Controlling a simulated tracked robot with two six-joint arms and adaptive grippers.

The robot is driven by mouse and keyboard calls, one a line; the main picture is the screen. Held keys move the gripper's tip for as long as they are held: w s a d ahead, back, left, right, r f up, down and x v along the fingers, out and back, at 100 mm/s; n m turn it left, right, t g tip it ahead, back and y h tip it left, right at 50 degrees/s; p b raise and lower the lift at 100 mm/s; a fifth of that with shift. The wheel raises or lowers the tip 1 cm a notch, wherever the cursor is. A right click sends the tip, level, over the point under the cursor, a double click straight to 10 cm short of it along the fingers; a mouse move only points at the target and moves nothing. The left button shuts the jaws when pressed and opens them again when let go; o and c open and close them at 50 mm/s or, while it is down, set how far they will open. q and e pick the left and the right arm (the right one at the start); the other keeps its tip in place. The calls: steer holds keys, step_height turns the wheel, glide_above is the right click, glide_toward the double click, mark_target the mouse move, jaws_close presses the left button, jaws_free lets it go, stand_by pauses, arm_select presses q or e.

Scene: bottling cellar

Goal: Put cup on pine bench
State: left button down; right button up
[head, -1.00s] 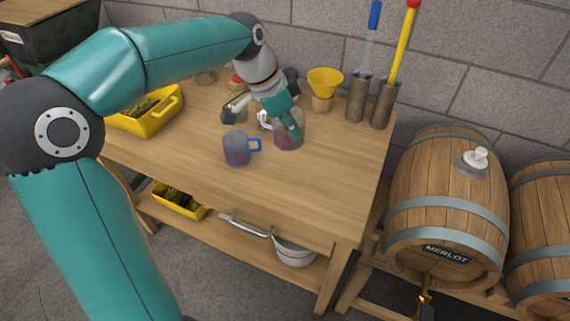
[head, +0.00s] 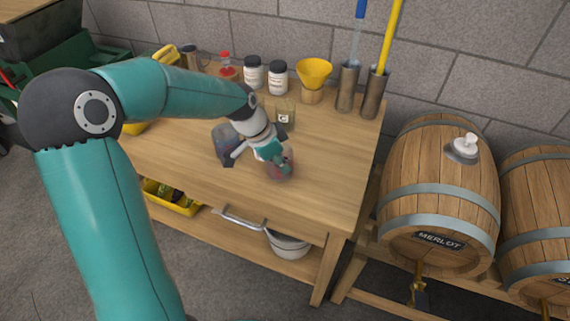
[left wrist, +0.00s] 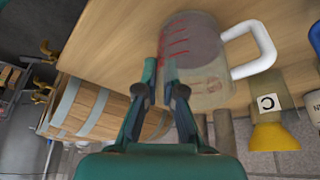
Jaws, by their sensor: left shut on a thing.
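A clear cup with red markings and a white handle shows large in the left wrist view (left wrist: 195,55); in the head view its reddish body (head: 281,170) is partly hidden by my gripper. My left gripper (head: 275,157) is shut on this cup, which is over the front right part of the pine bench (head: 320,185). I cannot tell whether its base touches the wood. My right gripper is not in view.
Behind are a labelled glass jar (head: 286,116), a yellow funnel (head: 313,75), two white jars (head: 253,73) and metal tubes (head: 347,90) holding brushes. A Merlot barrel (head: 437,190) stands right of the bench. The bench's right front is clear.

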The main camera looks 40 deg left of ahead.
arm_select(q)
steer(key=c, duration=1.3)
jaws_free()
steer(key=v, duration=1.2)
